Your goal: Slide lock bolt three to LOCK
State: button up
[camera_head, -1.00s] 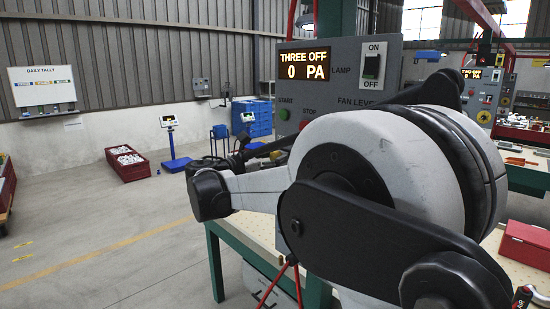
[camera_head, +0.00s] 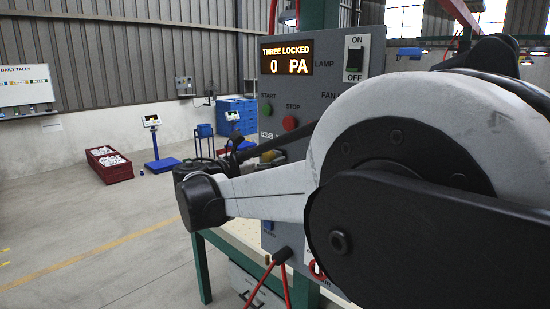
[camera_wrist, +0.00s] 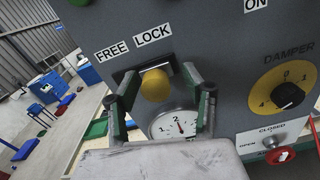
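The lock bolt's yellow knob (camera_wrist: 154,84) sits in a dark slot on the grey panel, below the LOCK label (camera_wrist: 153,34) and to the right of the FREE label (camera_wrist: 111,51). My gripper (camera_wrist: 160,80) is open, with one finger on each side of the knob and a visible gap at least on the right. In the head view the yellow knob (camera_head: 270,156) is partly covered by my arm. The display (camera_head: 286,54) on the panel (camera_head: 340,85) reads THREE LOCKED, 0 PA.
A round gauge (camera_wrist: 173,125) lies just below the knob. A yellow damper dial (camera_wrist: 284,88) and a red closed/open valve (camera_wrist: 280,154) are to the right. Green START (camera_head: 267,109) and red STOP (camera_head: 290,123) buttons sit above the bolt.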

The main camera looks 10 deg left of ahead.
jog(key=shift+a, duration=0.1)
jog(key=v, duration=1.2)
